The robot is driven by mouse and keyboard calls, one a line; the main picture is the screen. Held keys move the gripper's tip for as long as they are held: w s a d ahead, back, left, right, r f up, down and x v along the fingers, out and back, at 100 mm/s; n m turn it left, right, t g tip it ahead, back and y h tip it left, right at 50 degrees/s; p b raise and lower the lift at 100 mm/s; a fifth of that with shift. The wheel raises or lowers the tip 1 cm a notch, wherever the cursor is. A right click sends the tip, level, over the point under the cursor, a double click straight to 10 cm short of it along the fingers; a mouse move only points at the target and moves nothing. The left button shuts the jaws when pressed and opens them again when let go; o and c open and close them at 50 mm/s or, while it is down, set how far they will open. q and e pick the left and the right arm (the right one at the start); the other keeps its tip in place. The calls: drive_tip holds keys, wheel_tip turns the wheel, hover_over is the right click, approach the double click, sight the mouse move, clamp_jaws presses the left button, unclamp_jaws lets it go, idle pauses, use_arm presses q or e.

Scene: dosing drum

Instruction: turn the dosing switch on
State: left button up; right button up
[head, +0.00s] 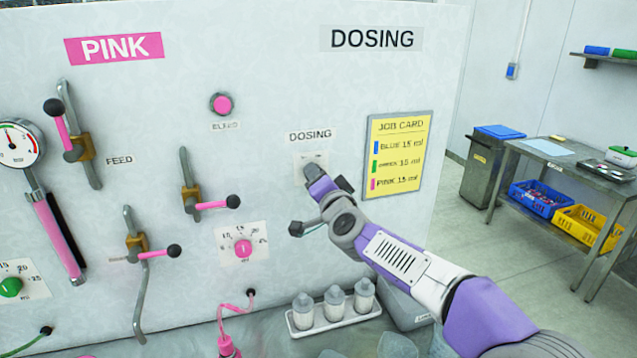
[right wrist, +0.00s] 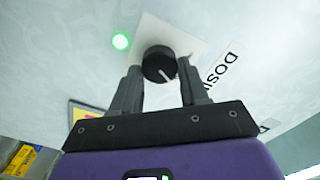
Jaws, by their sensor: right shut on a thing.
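The dosing switch is a round black knob (right wrist: 157,64) with a white pointer line, on a pale plate (head: 303,159) under the small DOSING label (head: 310,135). In the right wrist view the line points down and to the right, toward the label. A green lamp (right wrist: 120,41) beside the knob is lit. My right gripper (head: 311,177) is at the panel, its fingers on either side of the knob in the wrist view (right wrist: 160,75), shut on it. In the head view the gripper mostly hides the knob. My left gripper is not in view.
Left of the switch are a pink button (head: 222,104), a lever with a black ball (head: 233,201) and a pink dial (head: 243,248). A yellow job card (head: 398,152) hangs to the right. A white tray of bottles (head: 333,320) stands below my right arm.

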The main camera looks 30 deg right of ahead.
drive_tip(key=shift+m, duration=0.4)
drive_tip(key=o, duration=1.1)
drive_tip(key=shift+c, duration=0.2)
drive_tip(key=shift+s, duration=0.1)
drive_tip(key=v, duration=0.7)
drive_tip(key=shift+s, duration=0.2)
